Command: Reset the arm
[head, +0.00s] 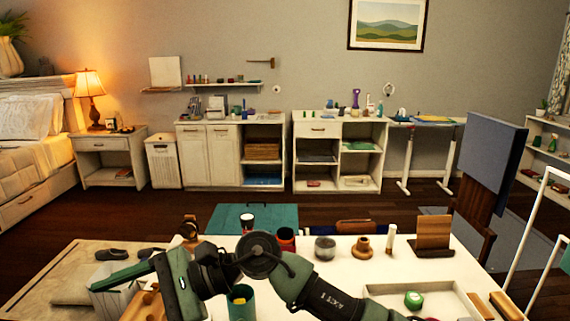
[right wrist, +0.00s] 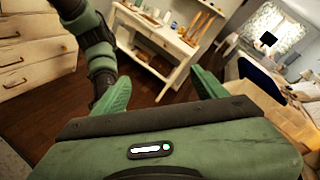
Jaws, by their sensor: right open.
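My right arm (head: 335,303) comes in from the lower right of the head view and reaches left across the white table (head: 390,270). It is bent, with its green and black wrist over the table's left part. My right gripper (right wrist: 160,78) is open in the right wrist view, its two green fingers wide apart with nothing between them. In the head view one green finger (head: 122,275) points left; the other cannot be made out. My left gripper is not in view.
A green cup (head: 240,301) stands just below my arm. A dark grey jar (head: 325,249), a wooden holder (head: 362,248), a white cylinder (head: 390,238) and a wooden stand (head: 434,235) stand behind it. A tray (head: 453,295) holds a green round item (head: 414,299).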

